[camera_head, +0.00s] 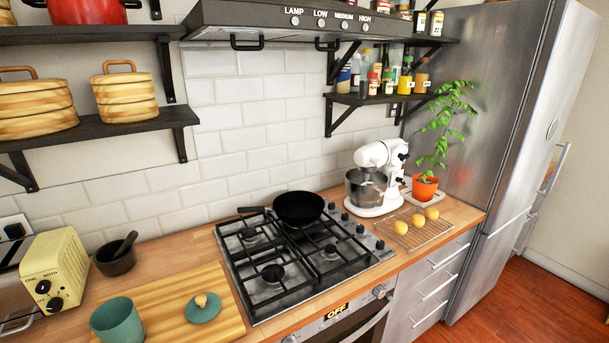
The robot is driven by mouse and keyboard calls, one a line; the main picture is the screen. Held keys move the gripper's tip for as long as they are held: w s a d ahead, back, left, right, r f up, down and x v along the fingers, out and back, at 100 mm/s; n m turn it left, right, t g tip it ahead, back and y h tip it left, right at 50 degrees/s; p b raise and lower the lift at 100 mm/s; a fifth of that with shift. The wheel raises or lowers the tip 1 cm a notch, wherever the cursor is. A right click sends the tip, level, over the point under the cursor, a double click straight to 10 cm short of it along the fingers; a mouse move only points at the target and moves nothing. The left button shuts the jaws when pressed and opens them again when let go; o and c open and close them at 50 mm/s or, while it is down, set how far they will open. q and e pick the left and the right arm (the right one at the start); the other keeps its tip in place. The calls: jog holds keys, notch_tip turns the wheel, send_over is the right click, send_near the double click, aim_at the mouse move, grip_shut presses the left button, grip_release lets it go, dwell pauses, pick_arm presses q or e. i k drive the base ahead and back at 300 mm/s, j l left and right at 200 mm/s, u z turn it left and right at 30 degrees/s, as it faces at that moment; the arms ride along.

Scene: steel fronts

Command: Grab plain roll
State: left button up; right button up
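Three small yellow-tan round pieces that look like rolls sit in a row on a wire rack (425,236) on the wooden counter, right of the stove. The near-left roll (400,228), the middle roll (418,220) and the far-right roll (432,213) look much alike. They are too small for me to tell which is plain. Neither of my grippers shows in the head view.
A white stand mixer (378,180) and a potted plant (426,188) stand behind the rack. The gas stove (270,295) with a black pan (298,208) is to its left. A wooden board (165,300) holds a green pot (118,321). The fridge (490,130) stands to the right.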

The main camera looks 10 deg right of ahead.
aim_at(431, 213)
jog(key=z, duration=1.35)
jog(key=i+l+u, duration=0.15)
jog(key=u, duration=0.2)
jog(key=i+l+u, duration=0.2)
jog(key=u, duration=0.15)
jog(key=i+l+u, duration=0.35)
jog(key=k+j, duration=0.05)
jog(key=k, duration=0.05)
